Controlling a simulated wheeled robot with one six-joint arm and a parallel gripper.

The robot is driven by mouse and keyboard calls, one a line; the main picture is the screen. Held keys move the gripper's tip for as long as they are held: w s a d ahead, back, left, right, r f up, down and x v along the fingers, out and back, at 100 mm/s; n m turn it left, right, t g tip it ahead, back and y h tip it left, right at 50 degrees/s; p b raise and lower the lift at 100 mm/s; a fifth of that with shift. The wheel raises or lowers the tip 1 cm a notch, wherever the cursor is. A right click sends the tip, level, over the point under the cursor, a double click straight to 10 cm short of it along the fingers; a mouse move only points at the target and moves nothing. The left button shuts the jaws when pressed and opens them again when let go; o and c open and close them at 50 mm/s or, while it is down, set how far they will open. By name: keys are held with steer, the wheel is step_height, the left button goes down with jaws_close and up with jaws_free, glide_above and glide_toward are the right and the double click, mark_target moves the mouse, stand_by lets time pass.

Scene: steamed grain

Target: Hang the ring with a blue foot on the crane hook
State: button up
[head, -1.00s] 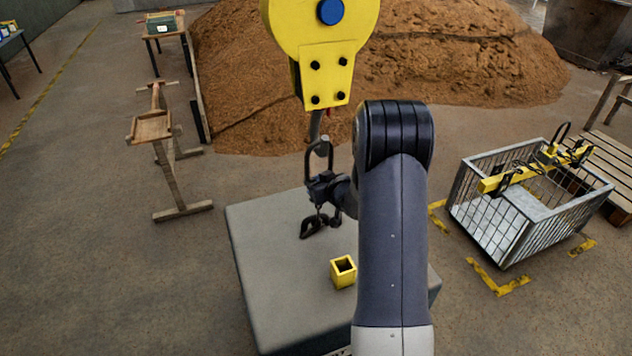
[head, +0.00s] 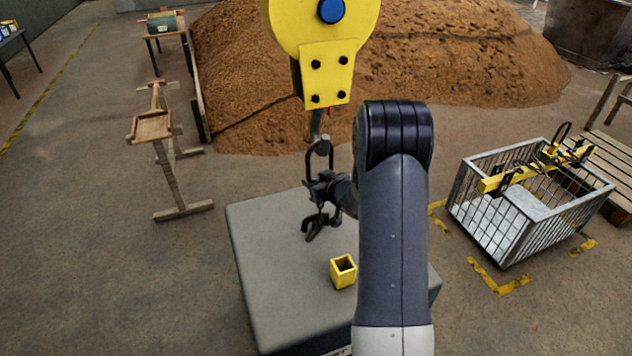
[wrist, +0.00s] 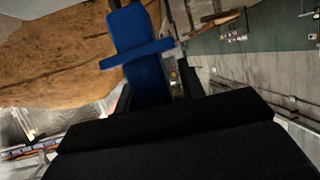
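The yellow crane block (head: 326,72) hangs at the top centre of the head view, with its grey hook (head: 315,124) below it. A dark ring (head: 308,162) stands upright just under the hook and overlaps it; I cannot tell whether the hook passes through it. My gripper (head: 322,188) is at the ring's lower end and appears shut on it. In the wrist view a blue piece with a crossbar (wrist: 138,56), apparently the ring's foot, rises beyond the black gripper body. The foot's blue is hidden in the head view.
A grey block table (head: 270,260) stands below my gripper and carries an open yellow square holder (head: 343,271). A wire crate (head: 510,225) with a yellow beam (head: 520,176) stands at the right. A wooden stand (head: 165,160) is at the left, a brown grain mound (head: 460,60) behind.

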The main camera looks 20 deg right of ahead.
steer(key=shift+o, duration=1.4)
steer(key=shift+f, duration=0.2)
steer(key=p+v, duration=0.1)
steer(key=v, duration=1)
steer(key=shift+r, duration=0.15)
steer(key=shift+w, duration=0.15)
steer(key=x, duration=1)
steer(key=shift+w+a+r, duration=0.1)
steer(key=shift+w, duration=0.2)
steer(key=shift+s+r, duration=0.1)
steer(key=shift+r, duration=0.2)
